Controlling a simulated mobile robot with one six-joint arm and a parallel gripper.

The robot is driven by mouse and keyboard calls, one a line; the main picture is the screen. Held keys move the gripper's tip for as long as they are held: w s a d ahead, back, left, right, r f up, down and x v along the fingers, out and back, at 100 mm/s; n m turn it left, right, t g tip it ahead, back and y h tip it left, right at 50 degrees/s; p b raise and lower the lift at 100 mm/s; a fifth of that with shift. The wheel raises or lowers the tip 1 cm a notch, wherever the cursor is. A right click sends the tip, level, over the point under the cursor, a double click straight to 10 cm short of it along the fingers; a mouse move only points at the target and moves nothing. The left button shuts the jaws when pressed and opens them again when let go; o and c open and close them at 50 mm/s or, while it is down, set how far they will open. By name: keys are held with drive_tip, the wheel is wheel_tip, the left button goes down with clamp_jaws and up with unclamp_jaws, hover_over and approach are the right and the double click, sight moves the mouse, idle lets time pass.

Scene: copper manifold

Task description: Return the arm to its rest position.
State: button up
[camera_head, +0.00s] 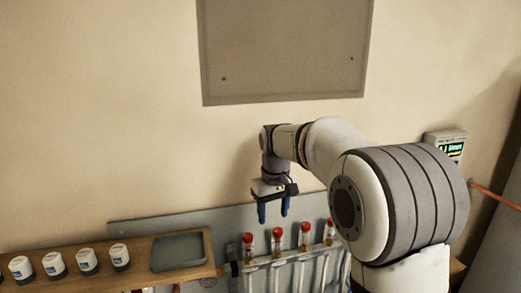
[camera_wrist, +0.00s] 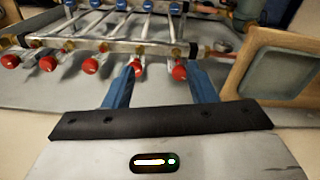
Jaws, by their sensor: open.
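My gripper (camera_head: 273,207) hangs from my arm in front of the wall, with its two blue fingers pointing down. The fingers are apart and nothing is between them. I cannot tell the exact gap, but no contact shows. My arm reaches in from the right and hides part of the manifold's right end.
A wooden shelf (camera_head: 125,259) at lower left holds several white-and-dark jars (camera_head: 54,265) and a grey-green tray (camera_head: 178,252). A display box (camera_head: 447,145) is on the wall at right, behind my arm. A flat panel (camera_head: 285,50) is above. The wall left of my gripper is clear.

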drive_tip(key=s+d+f+m, duration=0.1)
drive_tip(key=s+d, duration=0.3)
drive_tip(key=s, duration=0.5)
drive_tip(key=s+d+f+m+t, duration=0.1)
drive_tip(key=s+d, duration=0.3)
drive_tip(key=s, duration=0.5)
drive_tip(key=s+d+f+m+t, duration=0.1)
drive_tip(key=s+d+m, duration=0.2)
drive_tip(key=s, duration=0.7)
drive_tip(key=shift+d, duration=0.5)
